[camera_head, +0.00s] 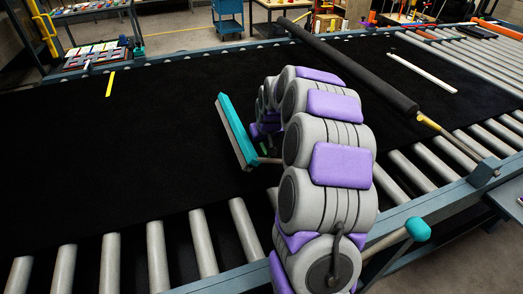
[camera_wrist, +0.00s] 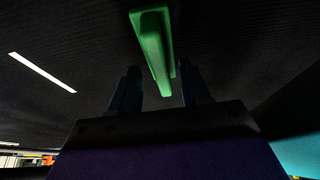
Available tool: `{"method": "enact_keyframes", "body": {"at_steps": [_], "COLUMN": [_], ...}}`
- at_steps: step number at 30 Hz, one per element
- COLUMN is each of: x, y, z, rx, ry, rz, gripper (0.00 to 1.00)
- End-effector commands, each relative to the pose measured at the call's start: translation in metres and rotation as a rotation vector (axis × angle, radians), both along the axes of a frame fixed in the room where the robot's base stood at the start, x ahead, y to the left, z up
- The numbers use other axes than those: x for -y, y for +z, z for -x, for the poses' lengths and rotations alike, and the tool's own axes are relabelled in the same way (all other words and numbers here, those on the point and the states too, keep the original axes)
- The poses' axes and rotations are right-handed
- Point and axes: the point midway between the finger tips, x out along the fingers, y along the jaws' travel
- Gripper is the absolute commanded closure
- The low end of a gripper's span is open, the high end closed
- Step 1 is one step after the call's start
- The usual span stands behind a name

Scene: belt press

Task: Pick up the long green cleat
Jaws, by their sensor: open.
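The long green cleat (camera_wrist: 152,45) lies on the black belt in the wrist view, pointing away from me. Its near end reaches down between the two fingers of my gripper (camera_wrist: 159,70). My gripper is open, with one finger on each side of that near end. I cannot tell whether either finger touches it. In the head view my arm hides most of the gripper and the cleat; only a small green bit (camera_head: 264,149) shows beside the arm.
A teal-topped bar (camera_head: 236,130) stands close left of my arm. A long dark roller (camera_head: 350,68) crosses the belt to the right, with a white strip (camera_head: 422,73) beyond it. Metal rollers (camera_head: 158,258) line the near edge.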

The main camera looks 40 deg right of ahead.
Motion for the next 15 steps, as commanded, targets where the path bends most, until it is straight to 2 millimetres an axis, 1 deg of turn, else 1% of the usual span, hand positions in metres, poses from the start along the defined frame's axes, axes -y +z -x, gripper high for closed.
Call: {"method": "enact_keyframes", "body": {"at_steps": [15], "x": [-0.0004], "y": [-0.0050], "z": [0.0001], "rx": [-0.002], "ry": [0.000], "rz": [-0.001], "gripper": [0.53]}}
